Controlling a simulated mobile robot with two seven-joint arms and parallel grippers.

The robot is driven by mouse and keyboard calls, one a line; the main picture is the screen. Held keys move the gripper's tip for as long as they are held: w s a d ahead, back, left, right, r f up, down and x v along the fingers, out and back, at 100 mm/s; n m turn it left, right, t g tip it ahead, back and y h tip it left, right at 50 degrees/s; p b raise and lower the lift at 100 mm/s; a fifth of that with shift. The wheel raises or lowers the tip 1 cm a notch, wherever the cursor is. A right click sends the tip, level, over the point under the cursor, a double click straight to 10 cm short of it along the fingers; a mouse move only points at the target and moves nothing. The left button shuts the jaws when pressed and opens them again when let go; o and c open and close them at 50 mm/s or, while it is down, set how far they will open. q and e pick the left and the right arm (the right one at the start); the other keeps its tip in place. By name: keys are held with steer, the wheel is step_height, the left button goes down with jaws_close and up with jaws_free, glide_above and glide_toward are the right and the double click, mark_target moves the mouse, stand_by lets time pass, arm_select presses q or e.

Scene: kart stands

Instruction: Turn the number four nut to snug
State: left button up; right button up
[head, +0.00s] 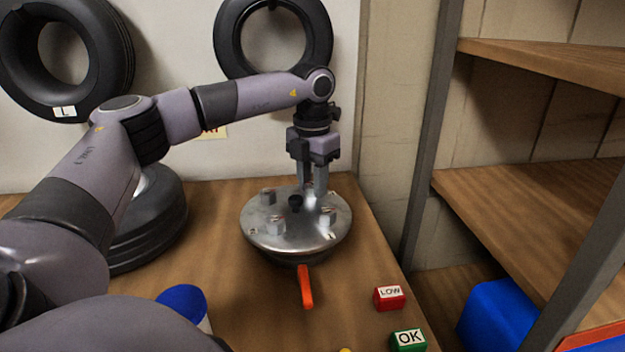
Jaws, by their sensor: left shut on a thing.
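A round silver hub plate (295,239) lies on the wooden bench with several grey nuts around a black centre knob (296,203). One nut (269,198) stands at the back left, one (275,226) at the front left and one (327,218) at the front right. Small number marks by them are too small to read. My left gripper (313,190) points straight down at the back right of the plate, its fingers shut on a nut there that they mostly hide. I cannot read that nut's number. My right gripper is out of view.
An orange handle (306,287) sticks out at the plate's front. A red LOW block (390,298) and a green OK block (409,341) sit at the bench's front right. A tyre (150,222) lies at left. Shelves (530,200) stand at right.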

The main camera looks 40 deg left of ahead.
arm_select(q)
steer(key=shift+r+m+p, duration=0.2)
steer(key=shift+m+p, duration=0.95)
steer(key=shift+m, duration=0.25)
steer(key=m+p, duration=0.1)
steer(key=m, duration=0.1)
steer(key=shift+m+p, duration=0.3)
steer(key=shift+p, duration=0.05)
steer(key=m+p, duration=0.1)
steer(key=m, duration=0.1)
steer(key=shift+m, duration=0.4)
steer(key=m+p, duration=0.1)
steer(key=m, duration=0.2)
steer(key=shift+m+p, duration=0.3)
steer(key=shift+p, duration=0.1)
steer(key=m, duration=0.2)
steer(key=shift+m+p, duration=0.35)
steer(key=shift+m, duration=0.05)
steer(key=m, duration=0.3)
steer(key=shift+f+m+p, duration=0.1)
steer(key=shift+m+p, duration=0.2)
steer(key=shift+p, duration=0.05)
steer(key=m, duration=0.6)
steer(key=shift+m, duration=0.3)
steer(key=o, duration=1.1)
steer(key=shift+c, duration=0.2)
